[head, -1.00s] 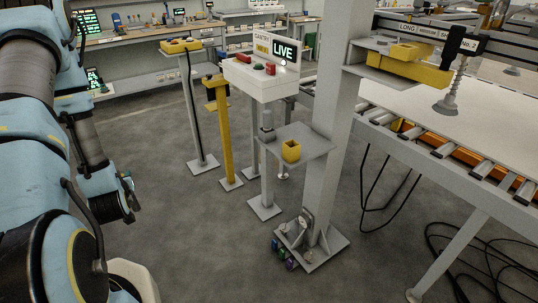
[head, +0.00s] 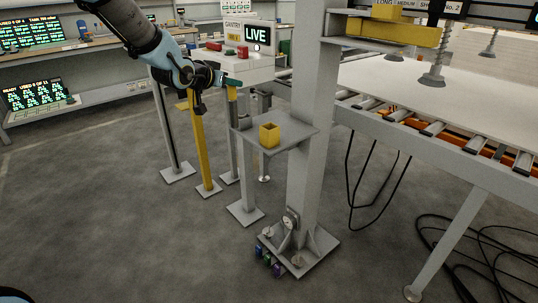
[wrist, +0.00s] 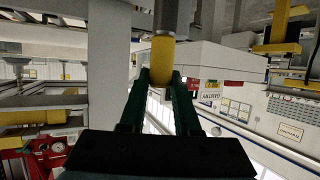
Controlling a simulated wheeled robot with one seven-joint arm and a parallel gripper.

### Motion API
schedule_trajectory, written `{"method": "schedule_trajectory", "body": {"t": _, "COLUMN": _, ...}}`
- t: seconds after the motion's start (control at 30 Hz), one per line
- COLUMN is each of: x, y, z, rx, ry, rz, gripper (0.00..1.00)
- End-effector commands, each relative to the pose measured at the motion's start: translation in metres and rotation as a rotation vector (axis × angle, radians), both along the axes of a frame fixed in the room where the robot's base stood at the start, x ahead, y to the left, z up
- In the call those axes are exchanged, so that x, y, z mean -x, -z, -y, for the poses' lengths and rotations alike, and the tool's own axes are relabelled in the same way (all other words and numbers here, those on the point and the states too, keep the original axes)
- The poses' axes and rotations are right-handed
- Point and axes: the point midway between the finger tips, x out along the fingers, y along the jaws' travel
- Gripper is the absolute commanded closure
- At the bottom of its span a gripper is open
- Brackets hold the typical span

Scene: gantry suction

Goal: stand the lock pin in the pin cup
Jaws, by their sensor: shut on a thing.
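My gripper (head: 229,82) is up and to the left of the pin cup in the head view. In the wrist view its two dark green fingers (wrist: 163,88) are shut on the yellow grip of the lock pin (wrist: 163,55). A grey shaft extends from that grip to the picture's top edge. The yellow part of the pin also shows below the jaws in the head view (head: 232,94). The pin cup (head: 269,135) is a small yellow open-topped box on a grey shelf (head: 295,130). Pin and cup are apart. The pin's far end is not clear.
A grey column (head: 312,150) rises right behind the shelf. A white control box (head: 245,70) with a LIVE sign stands behind my gripper. A yellow post (head: 199,150) stands at left. A roller conveyor (head: 430,130) fills the right. Floor at front left is clear.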

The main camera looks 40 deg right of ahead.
Motion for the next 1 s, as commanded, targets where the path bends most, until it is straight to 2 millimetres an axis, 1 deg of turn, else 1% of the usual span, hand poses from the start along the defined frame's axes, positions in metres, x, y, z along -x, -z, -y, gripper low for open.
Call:
{"method": "schedule_trajectory", "body": {"t": 0.03, "x": 0.018, "y": -0.008, "z": 0.019, "rx": 0.008, "ry": 0.045, "rz": 0.008, "gripper": 1.00}}
{"method": "schedule_trajectory", "body": {"t": 0.1, "x": 0.039, "y": -0.022, "z": 0.037, "rx": 0.007, "ry": 0.093, "rz": 0.007, "gripper": 1.00}}
{"method": "schedule_trajectory", "body": {"t": 0.2, "x": 0.064, "y": -0.039, "z": 0.055, "rx": 0.005, "ry": 0.139, "rz": 0.003, "gripper": 1.00}}
{"method": "schedule_trajectory", "body": {"t": 0.3, "x": 0.079, "y": -0.050, "z": 0.065, "rx": 0.002, "ry": 0.166, "rz": 0.002, "gripper": 1.00}}
{"method": "schedule_trajectory", "body": {"t": 0.37, "x": 0.085, "y": -0.052, "z": 0.069, "rx": 0.002, "ry": 0.175, "rz": 0.000, "gripper": 1.00}}
{"method": "schedule_trajectory", "body": {"t": 0.47, "x": 0.089, "y": -0.042, "z": 0.071, "rx": -0.001, "ry": 0.180, "rz": -0.004, "gripper": 1.00}}
{"method": "schedule_trajectory", "body": {"t": 0.6, "x": 0.090, "y": -0.015, "z": 0.071, "rx": -0.003, "ry": 0.183, "rz": -0.004, "gripper": 1.00}}
{"method": "schedule_trajectory", "body": {"t": 0.7, "x": 0.090, "y": -0.002, "z": 0.071, "rx": -0.001, "ry": 0.181, "rz": -0.003, "gripper": 1.00}}
{"method": "schedule_trajectory", "body": {"t": 0.87, "x": 0.089, "y": 0.009, "z": 0.070, "rx": 0.000, "ry": 0.180, "rz": -0.003, "gripper": 1.00}}
{"method": "schedule_trajectory", "body": {"t": 1.0, "x": 0.089, "y": 0.025, "z": 0.070, "rx": -0.001, "ry": 0.180, "rz": -0.004, "gripper": 1.00}}
